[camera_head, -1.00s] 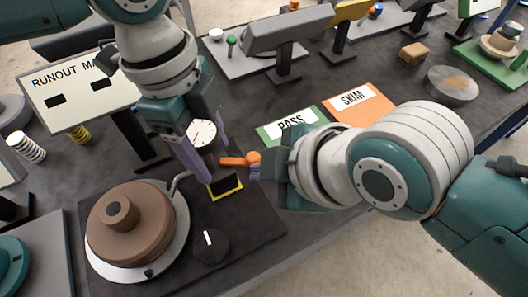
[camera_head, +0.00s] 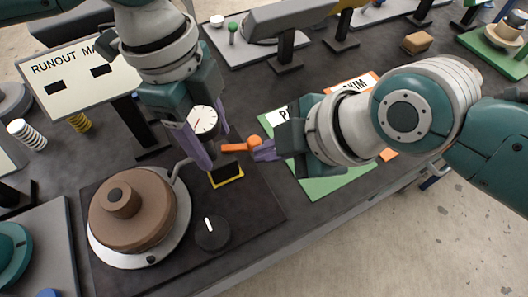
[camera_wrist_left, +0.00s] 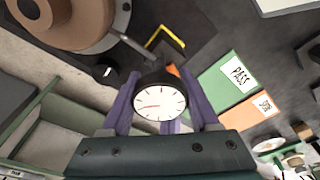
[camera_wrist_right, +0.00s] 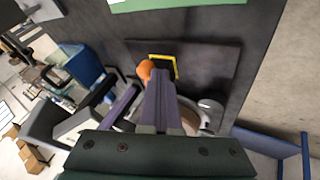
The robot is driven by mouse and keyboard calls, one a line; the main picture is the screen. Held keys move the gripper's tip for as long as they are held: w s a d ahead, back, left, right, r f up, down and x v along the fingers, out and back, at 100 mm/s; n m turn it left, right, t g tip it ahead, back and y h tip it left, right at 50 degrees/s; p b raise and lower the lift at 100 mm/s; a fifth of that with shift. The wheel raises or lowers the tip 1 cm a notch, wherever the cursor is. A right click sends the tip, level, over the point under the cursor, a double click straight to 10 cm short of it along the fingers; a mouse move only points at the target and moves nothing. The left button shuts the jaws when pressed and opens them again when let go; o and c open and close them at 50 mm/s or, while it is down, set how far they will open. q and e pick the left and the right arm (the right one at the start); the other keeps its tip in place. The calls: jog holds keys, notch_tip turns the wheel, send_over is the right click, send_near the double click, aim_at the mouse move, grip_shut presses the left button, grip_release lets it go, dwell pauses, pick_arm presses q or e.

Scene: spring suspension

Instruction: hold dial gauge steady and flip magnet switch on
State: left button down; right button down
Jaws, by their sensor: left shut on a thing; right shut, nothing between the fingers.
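The dial gauge (camera_head: 203,120) has a white round face with a red needle and stands above a dark base block with a yellow outline (camera_head: 227,176). My left gripper (camera_head: 208,142) is shut on the gauge; its purple fingers flank the dial (camera_wrist_left: 160,103) in the left wrist view. An orange lever with a round knob (camera_head: 254,142), seemingly the magnet switch, sticks out to the right of the gauge. My right gripper (camera_head: 266,151) is shut and empty just right of the knob. In the right wrist view the knob (camera_wrist_right: 145,70) is beside the fingertips; I cannot tell whether they touch.
A brown stepped disc (camera_head: 135,212) sits on a pale round plate, with a thin probe arm at its edge. A black dial knob (camera_head: 212,232) is in front. A green PASS card (camera_head: 325,184) lies under my right arm. A RUNOUT sign (camera_head: 75,80) stands back left.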

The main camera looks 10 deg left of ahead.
jog(key=shift+w+d+n, duration=0.2)
jog(key=shift+w+n, duration=0.2)
jog(key=shift+w, duration=0.75)
jog(key=shift+w+a, duration=0.3)
jog(key=shift+w, duration=0.45)
jog(key=shift+w+a, duration=0.25)
jog(key=shift+w, duration=0.45)
pick_arm(q)
jog(key=shift+w+d, duration=0.1)
pick_arm(e)
jog(key=shift+s+a+g, duration=0.3)
jog(key=shift+s+a, duration=0.15)
jog(key=shift+s, duration=0.5)
jog(key=d, duration=0.2)
jog(key=s+d, duration=0.1)
jog(key=d, duration=0.1)
jog(key=shift+s+d+r, duration=0.1)
jog(key=shift+d, duration=0.3)
jog(key=w+d+r, duration=0.2)
jog(key=d+r, duration=0.3)
jog(key=r, duration=0.3)
jog(key=shift+d, duration=0.15)
